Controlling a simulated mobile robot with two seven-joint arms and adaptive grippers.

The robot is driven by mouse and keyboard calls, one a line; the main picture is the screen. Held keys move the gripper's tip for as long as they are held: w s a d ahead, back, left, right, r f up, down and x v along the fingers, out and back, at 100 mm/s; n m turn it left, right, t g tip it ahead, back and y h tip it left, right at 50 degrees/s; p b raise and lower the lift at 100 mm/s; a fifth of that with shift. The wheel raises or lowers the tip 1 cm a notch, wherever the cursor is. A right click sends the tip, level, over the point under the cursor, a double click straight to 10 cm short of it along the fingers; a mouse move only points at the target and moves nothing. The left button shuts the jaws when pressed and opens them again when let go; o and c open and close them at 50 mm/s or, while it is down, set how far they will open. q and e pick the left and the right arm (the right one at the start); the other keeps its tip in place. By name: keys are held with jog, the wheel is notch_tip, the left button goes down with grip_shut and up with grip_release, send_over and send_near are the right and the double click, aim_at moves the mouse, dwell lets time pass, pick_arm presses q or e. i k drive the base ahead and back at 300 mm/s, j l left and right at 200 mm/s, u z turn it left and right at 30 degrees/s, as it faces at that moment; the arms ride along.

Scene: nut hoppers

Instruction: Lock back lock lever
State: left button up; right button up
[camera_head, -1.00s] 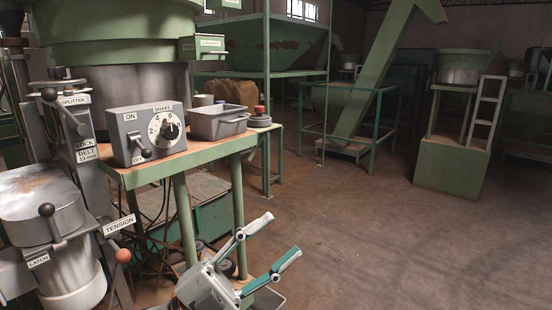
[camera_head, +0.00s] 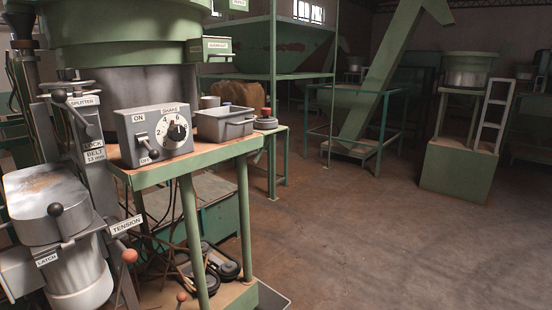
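The LOCK label (camera_head: 94,145) is on the grey upright post of the machine at the left, above a BELT 13 mm label. A lever with a black ball knob (camera_head: 58,96) slants down to the right across the SPLITTER label (camera_head: 84,102), ending above the LOCK label. I cannot tell for certain which lever is the back lock lever. A red knob (camera_head: 129,256) sits below the TENSION label (camera_head: 126,226). Neither of my grippers is in view.
A green table (camera_head: 190,165) carries the SHAKE control box (camera_head: 153,133) and a grey tray (camera_head: 224,123), just right of the machine. Another red knob (camera_head: 181,297) shows at the bottom edge. Open floor (camera_head: 360,240) lies to the right.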

aim_at(59, 95)
jog(key=u, duration=1.55)
jog(key=i+j, duration=0.1)
jog(key=j, duration=0.4)
jog(key=i+j, duration=0.1)
jog(key=j, duration=0.4)
jog(key=i+j, duration=0.1)
jog(key=j, duration=0.35)
